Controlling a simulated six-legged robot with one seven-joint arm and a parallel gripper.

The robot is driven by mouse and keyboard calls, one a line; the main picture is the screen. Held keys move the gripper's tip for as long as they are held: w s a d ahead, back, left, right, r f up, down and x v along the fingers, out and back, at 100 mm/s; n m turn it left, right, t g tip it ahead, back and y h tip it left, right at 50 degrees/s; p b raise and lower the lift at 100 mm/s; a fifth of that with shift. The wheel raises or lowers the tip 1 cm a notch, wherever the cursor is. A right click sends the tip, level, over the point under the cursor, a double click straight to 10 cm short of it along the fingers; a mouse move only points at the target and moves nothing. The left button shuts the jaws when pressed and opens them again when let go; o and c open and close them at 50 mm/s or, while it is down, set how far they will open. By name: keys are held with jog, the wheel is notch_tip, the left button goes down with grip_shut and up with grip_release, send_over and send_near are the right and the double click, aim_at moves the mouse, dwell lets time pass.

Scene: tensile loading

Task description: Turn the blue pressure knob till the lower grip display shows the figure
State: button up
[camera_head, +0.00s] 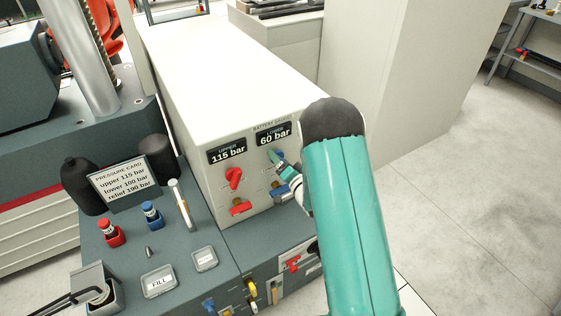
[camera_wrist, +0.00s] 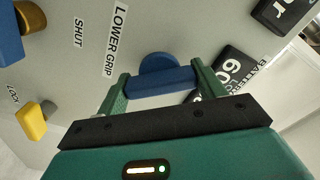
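The blue pressure knob (camera_wrist: 162,80) is at the centre of the wrist view, on the white panel beside the LOWER GRIP label (camera_wrist: 117,38). My gripper (camera_wrist: 160,77) has one finger at each end of the knob's bar and appears shut on it. In the head view my gripper (camera_head: 281,163) is at the panel below the lower display, and the arm and gripper largely hide the knob. The lower grip display (camera_head: 273,134) reads 60 bar. The upper display (camera_head: 227,150) reads 115 bar. The pressure card (camera_head: 121,181) reads upper 115, lower 100, relief 190 bar.
A red knob (camera_head: 234,178) and a red lever (camera_head: 240,208) sit left of my gripper. In the wrist view a yellow knob (camera_wrist: 31,122) is at the left.

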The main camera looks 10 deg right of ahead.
jog(key=shift+c, duration=0.8)
jog(key=n, duration=0.3)
jog(key=shift+n, duration=0.3)
jog(key=n, duration=0.4)
jog(key=shift+n, duration=0.3)
jog(key=n, duration=0.3)
jog(key=shift+n, duration=2.3)
